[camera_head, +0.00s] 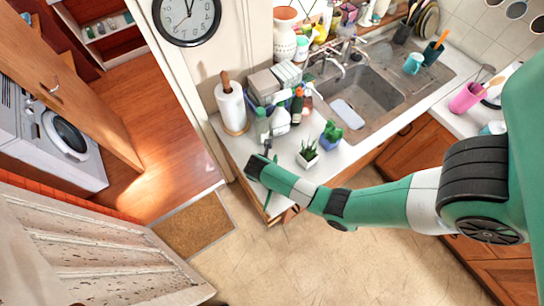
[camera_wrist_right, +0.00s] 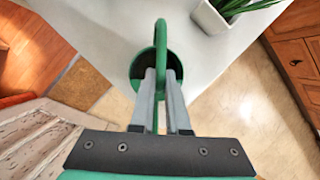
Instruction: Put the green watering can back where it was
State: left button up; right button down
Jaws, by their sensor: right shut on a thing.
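The green watering can (camera_wrist_right: 137,68) shows in the right wrist view, seen from above with its dark round opening and a tall loop handle. My right gripper (camera_wrist_right: 160,75) is shut on the handle, its two fingers close together around it. The can is over the corner end of the white counter; I cannot tell whether its base touches. In the head view my right gripper (camera_head: 262,158) is at the counter's left front corner, and the can is mostly hidden by it. My left gripper is in neither view.
A white potted plant (camera_head: 307,155) stands just right of my right gripper, with a cactus in a blue pot (camera_head: 331,137) beyond it. Spray bottles (camera_head: 280,122) and a paper towel roll (camera_head: 231,105) stand behind. The counter drops off to the floor in front.

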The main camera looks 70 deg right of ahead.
jog(key=shift+f, duration=0.3)
jog(key=c, duration=0.9)
grip_release()
jog(key=shift+r, duration=0.2)
jog(key=p+v, duration=0.2)
jog(key=v, duration=0.9)
jog(key=shift+r, duration=0.4)
jog(key=shift+a, duration=0.1)
